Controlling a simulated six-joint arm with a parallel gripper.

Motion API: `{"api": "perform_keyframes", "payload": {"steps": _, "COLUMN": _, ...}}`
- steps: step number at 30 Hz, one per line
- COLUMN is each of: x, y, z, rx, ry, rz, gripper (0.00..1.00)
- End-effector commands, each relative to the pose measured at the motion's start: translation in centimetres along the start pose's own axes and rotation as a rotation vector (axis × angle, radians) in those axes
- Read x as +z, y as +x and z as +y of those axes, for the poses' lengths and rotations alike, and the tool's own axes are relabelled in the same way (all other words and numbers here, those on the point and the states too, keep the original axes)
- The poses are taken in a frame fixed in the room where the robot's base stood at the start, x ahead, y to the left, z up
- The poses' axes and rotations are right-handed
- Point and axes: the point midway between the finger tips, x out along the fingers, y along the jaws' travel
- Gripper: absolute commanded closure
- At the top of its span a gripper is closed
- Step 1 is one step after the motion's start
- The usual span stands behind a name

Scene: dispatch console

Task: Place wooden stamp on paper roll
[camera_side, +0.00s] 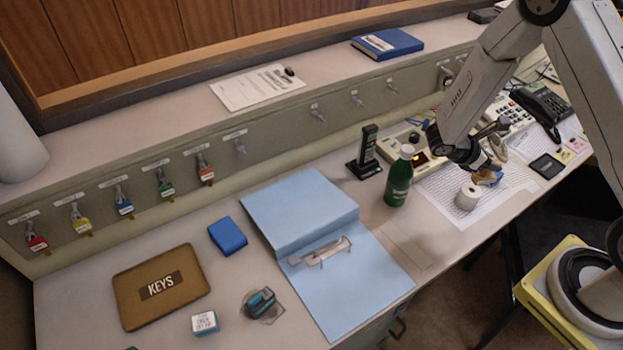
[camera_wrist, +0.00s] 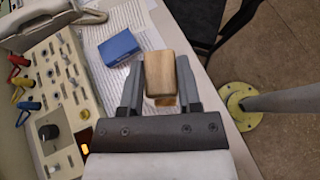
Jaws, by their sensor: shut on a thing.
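The wooden stamp (camera_wrist: 160,74) is a light wood block between the two fingers of my gripper (camera_wrist: 160,85) in the wrist view. The fingers are shut on its sides. In the side view my gripper (camera_side: 484,167) is low over the right part of the desk, with a small brown bit of the stamp showing under it. The white paper roll (camera_side: 467,196) stands upright on a printed sheet, just left of and in front of my gripper. The roll does not show in the wrist view, and I cannot tell the gap between it and the stamp.
A green bottle (camera_side: 398,178) stands left of the roll, with a black handset (camera_side: 366,152) behind it. A blue box (camera_wrist: 119,47) lies near the stamp in the wrist view. A switch console (camera_wrist: 55,85) is at left. The desk's front edge is close by.

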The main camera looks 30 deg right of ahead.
Motion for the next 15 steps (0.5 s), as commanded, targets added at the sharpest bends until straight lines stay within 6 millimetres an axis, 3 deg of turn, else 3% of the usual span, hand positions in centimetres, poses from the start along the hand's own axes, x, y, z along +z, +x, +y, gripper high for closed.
{"api": "perform_keyframes", "payload": {"steps": 15, "x": -1.4, "y": 0.8, "z": 1.4, "rx": 0.000, "ry": 0.000, "rz": 0.000, "gripper": 1.00}}
